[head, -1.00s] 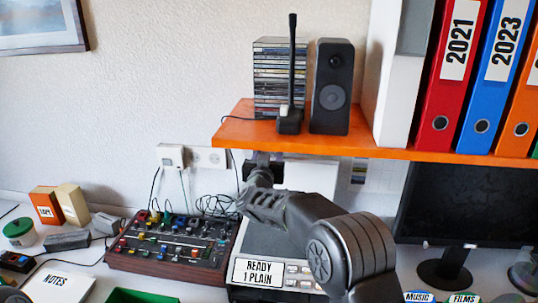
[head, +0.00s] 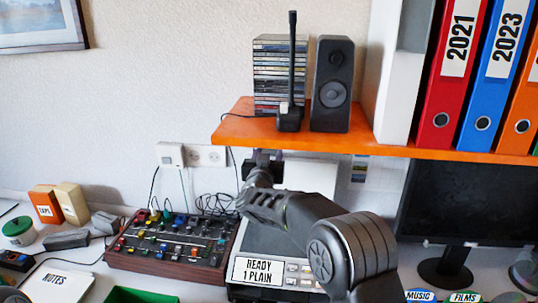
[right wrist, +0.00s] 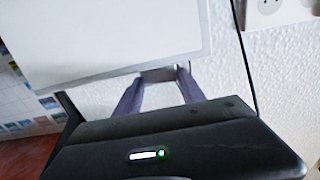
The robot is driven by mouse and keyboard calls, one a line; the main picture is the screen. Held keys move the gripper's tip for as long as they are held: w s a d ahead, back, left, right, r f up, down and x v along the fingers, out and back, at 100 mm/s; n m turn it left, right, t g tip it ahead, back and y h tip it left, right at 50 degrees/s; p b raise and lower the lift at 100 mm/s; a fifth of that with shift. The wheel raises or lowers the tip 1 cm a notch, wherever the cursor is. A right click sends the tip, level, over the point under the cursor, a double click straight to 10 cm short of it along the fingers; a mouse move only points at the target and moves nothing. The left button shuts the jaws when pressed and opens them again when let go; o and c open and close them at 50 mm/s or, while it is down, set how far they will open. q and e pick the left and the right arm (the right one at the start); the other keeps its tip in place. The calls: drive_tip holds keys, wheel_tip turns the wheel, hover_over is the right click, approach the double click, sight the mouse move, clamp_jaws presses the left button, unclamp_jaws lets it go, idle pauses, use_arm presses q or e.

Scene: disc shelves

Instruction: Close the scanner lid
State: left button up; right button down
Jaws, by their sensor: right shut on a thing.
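The scanner (head: 240,291) stands on the desk, its front panel reading "READY 1 PLAIN". Its lid (head: 312,176) is raised, with the pale underside showing behind my right arm. In the right wrist view the lid (right wrist: 120,40) is a white panel with a grey edge. My right gripper (head: 262,160) is at the lid's left side, below the orange shelf. In the right wrist view its two fingers (right wrist: 158,78) are shut on a small grey part at the lid's edge. My right forearm hides much of the scanner. My left gripper is not in view.
The orange shelf (head: 400,151) runs just above the lid, bearing a speaker (head: 332,85), a stack of cases (head: 280,75) and binders. A mixer (head: 170,240) sits left of the scanner. A dark monitor (head: 460,200) stands to the right.

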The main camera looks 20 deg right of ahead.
drive_tip(key=s+a+f+t+b, duration=0.1)
drive_tip(key=s+a+f+b, duration=0.1)
drive_tip(key=s+b, duration=0.4)
drive_tip(key=s+a+f+t+h+b, duration=0.1)
drive_tip(key=s+f+b, duration=0.4)
drive_tip(key=b, duration=0.9)
drive_tip(key=shift+s+a+t, duration=0.45)
drive_tip(key=shift+a+t, duration=0.35)
drive_tip(key=shift+a, duration=0.25)
drive_tip(key=shift+f, duration=0.15)
drive_tip(key=c, duration=0.7)
unclamp_jaws()
drive_tip(key=shift+d, duration=0.1)
drive_tip(key=shift+b+v, duration=0.4)
drive_tip(key=shift+v, duration=3.45)
